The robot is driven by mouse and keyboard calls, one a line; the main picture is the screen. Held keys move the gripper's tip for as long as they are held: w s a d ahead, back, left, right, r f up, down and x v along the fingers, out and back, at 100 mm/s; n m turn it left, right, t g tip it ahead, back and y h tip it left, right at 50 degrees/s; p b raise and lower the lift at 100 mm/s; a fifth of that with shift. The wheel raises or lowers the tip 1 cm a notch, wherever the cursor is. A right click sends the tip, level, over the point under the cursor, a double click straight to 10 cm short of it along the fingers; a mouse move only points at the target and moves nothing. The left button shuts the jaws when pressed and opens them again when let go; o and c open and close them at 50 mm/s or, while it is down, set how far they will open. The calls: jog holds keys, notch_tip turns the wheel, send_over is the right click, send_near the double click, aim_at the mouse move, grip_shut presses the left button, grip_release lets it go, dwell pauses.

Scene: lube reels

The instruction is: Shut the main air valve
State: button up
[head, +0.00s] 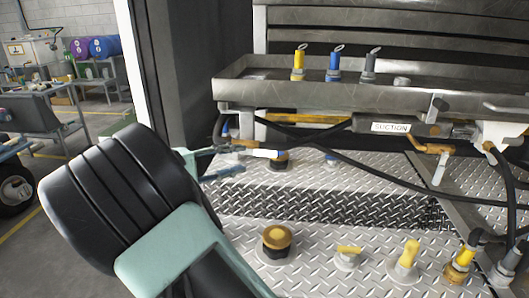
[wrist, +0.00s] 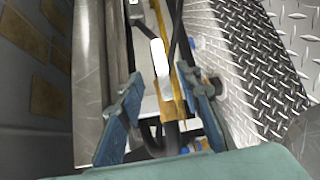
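My gripper (head: 229,162) is open, with its fingers pointing right below the left end of the metal tray in the head view. A white-ended lever (head: 262,153), possibly the main air valve's handle, lies just beyond the fingertips. In the wrist view the white handle (wrist: 160,57) stands ahead, between the lines of the two open fingers (wrist: 160,82), beside a yellow-brown bar (wrist: 178,92). I see no clear contact between the fingers and the handle. The valve's body is hidden or too small to make out.
The metal tray (head: 240,90) holds yellow, blue and dark nozzles above my gripper. A black hose (head: 370,172) runs right from near it. A "SUCTION" label (head: 391,127) and an orange lever (head: 432,148) are farther right. Capped fittings stand on the tread-plate deck (head: 320,230) below.

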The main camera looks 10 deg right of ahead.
aim_at(260, 154)
jog(key=x, duration=1)
jog(key=shift+s+d, duration=0.1)
grip_shut()
